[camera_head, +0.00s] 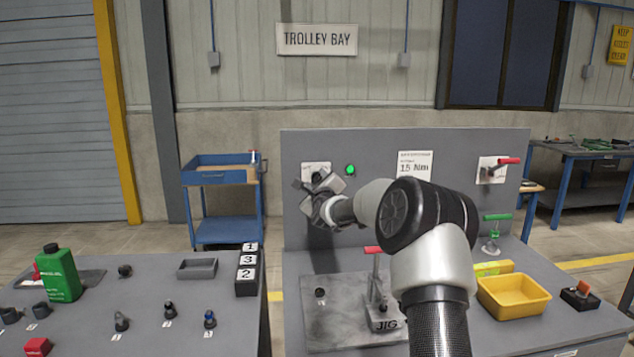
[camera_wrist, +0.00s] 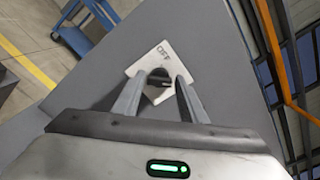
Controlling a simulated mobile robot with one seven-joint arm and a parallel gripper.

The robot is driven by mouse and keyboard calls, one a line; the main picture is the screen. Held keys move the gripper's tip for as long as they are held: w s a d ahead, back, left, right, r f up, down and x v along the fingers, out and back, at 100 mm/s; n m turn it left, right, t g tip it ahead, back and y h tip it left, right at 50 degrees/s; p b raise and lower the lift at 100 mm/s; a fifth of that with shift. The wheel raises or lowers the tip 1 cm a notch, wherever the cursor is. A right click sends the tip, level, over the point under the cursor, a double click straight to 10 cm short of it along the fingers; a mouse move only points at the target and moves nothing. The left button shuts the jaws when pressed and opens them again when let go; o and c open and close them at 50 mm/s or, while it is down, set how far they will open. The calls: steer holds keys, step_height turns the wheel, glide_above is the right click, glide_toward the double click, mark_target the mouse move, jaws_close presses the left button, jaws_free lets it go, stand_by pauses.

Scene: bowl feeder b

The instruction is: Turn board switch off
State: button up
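The board switch is a dark knob (camera_wrist: 159,82) on a white plate (camera_wrist: 151,58) marked OFF, seen in the wrist view. In the head view the plate (camera_head: 316,167) shows at the upper left of the grey upright board (camera_head: 290,150); my gripper hides most of the switch there. My gripper (camera_wrist: 161,78) is at the board, its two fingers spread on either side of the knob. The fingers look open, with a gap between them; whether they touch the knob is unclear. A green lamp (camera_head: 350,170) right of the switch is lit.
A red-handled lever (camera_head: 507,161) is on the board's right side. The left bench holds a green bottle (camera_head: 59,274) and small parts.

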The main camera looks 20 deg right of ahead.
steer(key=c, duration=0.6)
steer(key=shift+f+n+b, duration=0.15)
steer(key=shift+n+b, duration=0.15)
steer(key=shift+b, duration=0.2)
steer(key=shift+f+n+b, duration=0.15)
steer(key=shift+n+b, duration=0.75)
steer(key=shift+b, duration=0.2)
steer(key=n+b, duration=0.4)
steer(key=n, duration=0.1)
steer(key=shift+a, duration=0.1)
steer(key=n+b, duration=0.2)
steer(key=n, duration=0.3)
steer(key=shift+f+n+b, duration=0.1)
steer(key=shift+n+b, duration=0.95)
steer(key=shift+n, duration=1.65)
